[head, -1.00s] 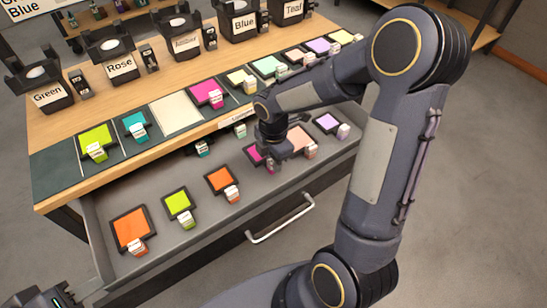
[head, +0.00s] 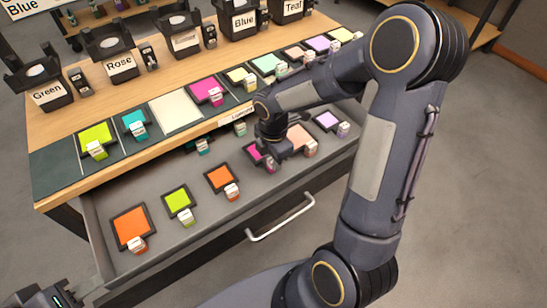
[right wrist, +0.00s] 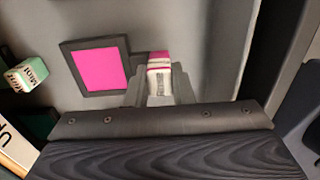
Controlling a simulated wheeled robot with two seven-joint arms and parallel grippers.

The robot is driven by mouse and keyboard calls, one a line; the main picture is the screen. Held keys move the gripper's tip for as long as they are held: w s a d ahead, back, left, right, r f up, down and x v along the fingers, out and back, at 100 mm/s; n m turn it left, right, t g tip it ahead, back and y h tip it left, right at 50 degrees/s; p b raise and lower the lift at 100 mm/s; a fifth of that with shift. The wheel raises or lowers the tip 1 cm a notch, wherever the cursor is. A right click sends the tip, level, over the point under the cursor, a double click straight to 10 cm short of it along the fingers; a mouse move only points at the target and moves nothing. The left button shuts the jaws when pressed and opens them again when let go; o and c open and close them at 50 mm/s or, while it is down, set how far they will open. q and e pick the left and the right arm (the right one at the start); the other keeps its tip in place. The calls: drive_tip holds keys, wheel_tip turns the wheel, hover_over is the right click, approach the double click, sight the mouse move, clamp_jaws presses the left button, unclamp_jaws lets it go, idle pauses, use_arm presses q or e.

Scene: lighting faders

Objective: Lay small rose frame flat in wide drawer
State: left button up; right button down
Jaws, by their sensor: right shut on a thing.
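The small rose frame is a dark square frame with a magenta sheet (head: 252,151) and a small white-and-magenta tag block. It is inside the wide drawer (head: 180,253), level with the drawer floor; I cannot tell whether it fully touches it. My right gripper (head: 270,155) is above it, partly hiding it in the head view. In the right wrist view, my right gripper (right wrist: 160,90) is shut on the tag block, with the magenta sheet (right wrist: 98,77) to the left. My left gripper (head: 52,297) is at the bottom left, away from the drawer, its fingers unclear.
The drawer is pulled out by its handle side (head: 281,218). It also holds a large orange frame (head: 130,229), a lime frame (head: 177,200), a smaller orange frame (head: 220,178), a peach frame (head: 298,137) and a lilac frame (head: 327,120). Another magenta frame (head: 207,90) lies on the countertop.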

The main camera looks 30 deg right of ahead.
drive_tip(key=shift+f+b, duration=0.95)
drive_tip(key=shift+f, duration=0.35)
drive_tip(key=c, duration=1.2)
unclamp_jaws()
drive_tip(key=shift+o, duration=0.2)
wheel_tip(320, 180, up, 8)
drive_tip(key=p, duration=0.2)
drive_tip(key=shift+r+p, duration=0.1)
drive_tip(key=shift+p, duration=0.2)
wheel_tip(320, 180, up, 7)
drive_tip(key=p, duration=0.6)
drive_tip(key=shift+f, duration=0.2)
drive_tip(key=shift+r, duration=0.1)
